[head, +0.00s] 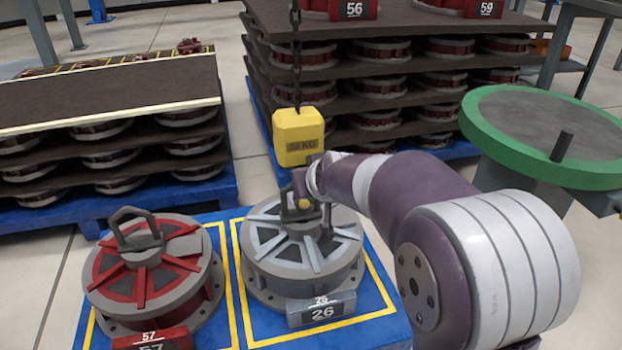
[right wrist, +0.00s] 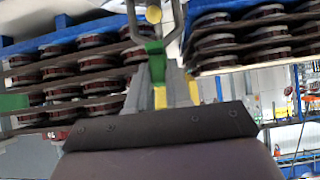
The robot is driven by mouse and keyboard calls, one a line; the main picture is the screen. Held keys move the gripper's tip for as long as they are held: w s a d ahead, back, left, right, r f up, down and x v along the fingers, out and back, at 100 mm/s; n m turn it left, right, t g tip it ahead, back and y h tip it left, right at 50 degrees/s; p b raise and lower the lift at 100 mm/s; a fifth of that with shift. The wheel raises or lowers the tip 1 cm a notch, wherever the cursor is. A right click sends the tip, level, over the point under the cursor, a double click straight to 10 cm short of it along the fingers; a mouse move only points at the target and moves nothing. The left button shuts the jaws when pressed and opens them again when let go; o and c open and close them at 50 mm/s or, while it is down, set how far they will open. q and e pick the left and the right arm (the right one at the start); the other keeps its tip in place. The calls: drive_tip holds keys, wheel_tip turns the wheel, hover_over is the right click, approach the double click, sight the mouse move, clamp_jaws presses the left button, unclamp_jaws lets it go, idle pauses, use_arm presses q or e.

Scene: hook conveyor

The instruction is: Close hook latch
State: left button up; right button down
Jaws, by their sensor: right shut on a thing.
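The yellow hook block (head: 298,137) hangs on a dark chain over the grey round part (head: 275,235) labelled 26. The hook below the block is largely hidden by my right gripper (head: 313,190) in the head view, with a small yellow knob (head: 303,204) showing beside it. My left gripper is out of view.
A red round part (head: 150,270) labelled 57 sits on the same blue pallet, to the left. Stacked racks of red parts (head: 380,80) stand behind. A green-rimmed round table (head: 550,130) is at the right. Grey floor is clear between the racks.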

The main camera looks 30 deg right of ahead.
drive_tip(key=shift+s+d+f+t+h, duration=0.3)
drive_tip(key=shift+f+t+h, duration=0.15)
drive_tip(key=shift+t, duration=0.15)
drive_tip(key=shift+s+a+f+t, duration=0.1)
drive_tip(key=shift+a+f+t, duration=0.05)
drive_tip(key=shift+f+t, duration=0.4)
drive_tip(key=shift+s+a+f+t, duration=0.1)
drive_tip(key=shift+f+t, duration=0.2)
drive_tip(key=shift+t, duration=0.35)
drive_tip(key=shift+w+a+f+t, duration=0.15)
drive_tip(key=shift+f+t, duration=0.25)
drive_tip(key=shift+t, duration=0.5)
drive_tip(key=shift+f+t+h, duration=0.35)
drive_tip(key=shift+f+t, duration=0.05)
drive_tip(key=shift+t, duration=0.6)
drive_tip(key=f+t, duration=0.1)
drive_tip(key=t, duration=0.1)
drive_tip(key=w+f+t+h, duration=0.1)
drive_tip(key=t, duration=0.2)
drive_tip(key=w+f+t, duration=0.1)
drive_tip(key=t, duration=0.2)
drive_tip(key=shift+w+d+h, duration=0.1)
drive_tip(key=shift+d+h, duration=0.3)
